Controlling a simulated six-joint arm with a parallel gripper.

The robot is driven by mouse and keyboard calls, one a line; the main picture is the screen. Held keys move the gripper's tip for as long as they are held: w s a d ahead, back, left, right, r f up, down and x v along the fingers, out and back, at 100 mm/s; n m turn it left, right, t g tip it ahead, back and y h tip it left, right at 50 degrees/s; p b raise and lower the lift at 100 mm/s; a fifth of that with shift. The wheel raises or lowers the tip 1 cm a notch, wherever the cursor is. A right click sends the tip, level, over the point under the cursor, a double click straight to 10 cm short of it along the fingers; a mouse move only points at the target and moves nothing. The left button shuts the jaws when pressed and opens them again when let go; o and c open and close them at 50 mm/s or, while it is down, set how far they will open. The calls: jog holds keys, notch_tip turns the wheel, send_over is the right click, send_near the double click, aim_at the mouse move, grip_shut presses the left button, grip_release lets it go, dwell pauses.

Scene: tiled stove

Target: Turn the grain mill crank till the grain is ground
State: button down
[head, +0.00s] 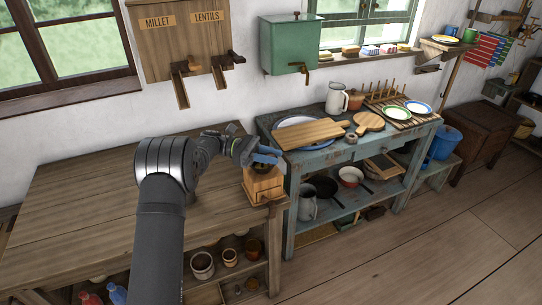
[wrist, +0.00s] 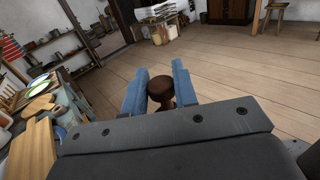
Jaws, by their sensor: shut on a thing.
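The grain mill (head: 263,183) is a small wooden box at the right end of the brown wooden bench, with a dark top partly hidden by my gripper. My gripper (head: 268,156) has blue fingers and is above the mill. In the wrist view, the blue fingers of my gripper (wrist: 160,88) stand on either side of a round brown wooden knob (wrist: 161,86) and are shut on it. The knob is the crank's handle; the rest of the crank is hidden behind the gripper. The grain inside the mill cannot be seen.
The brown bench (head: 85,190) is bare left of my arm. A blue worktable (head: 300,160) right of the mill bears a cutting board (head: 309,133), a pitcher (head: 337,97) and plates (head: 418,107). Millet and lentils dispensers (head: 180,45) and a green tank (head: 287,45) hang on the wall above.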

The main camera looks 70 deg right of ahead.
jog(key=c, duration=1.2)
grip_release()
jog(key=shift+w+a, duration=0.15)
jog(key=shift+w, duration=3.6)
